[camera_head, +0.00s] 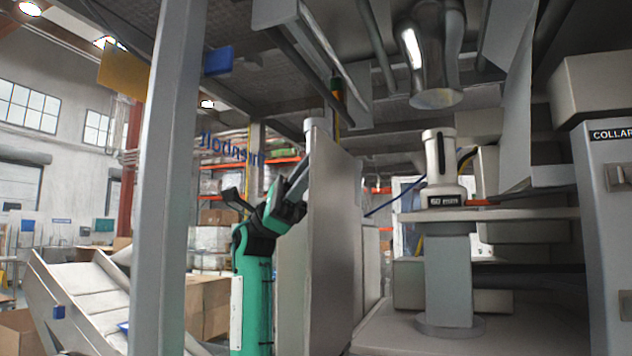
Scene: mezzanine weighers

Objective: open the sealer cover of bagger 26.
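A tall grey panel (335,245) stands upright in the middle, turned at an angle to me. It may be the sealer cover, but I see no label on it and no number 26. Left of it is a green and black arm, which appears to be my left one. Its gripper (285,195) is by the panel's upper left edge, overlapping it in the picture. I cannot tell whether it touches or grips the panel, as its fingertips are small and dark. My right gripper is not in view.
Right of the panel, a white cylindrical unit (441,165) stands on a grey shelf (520,214) above a pedestal (448,275). A cabinet labelled COLLAR (606,230) bounds the right. A grey post (168,180) rises at left, near an inclined conveyor (85,290).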

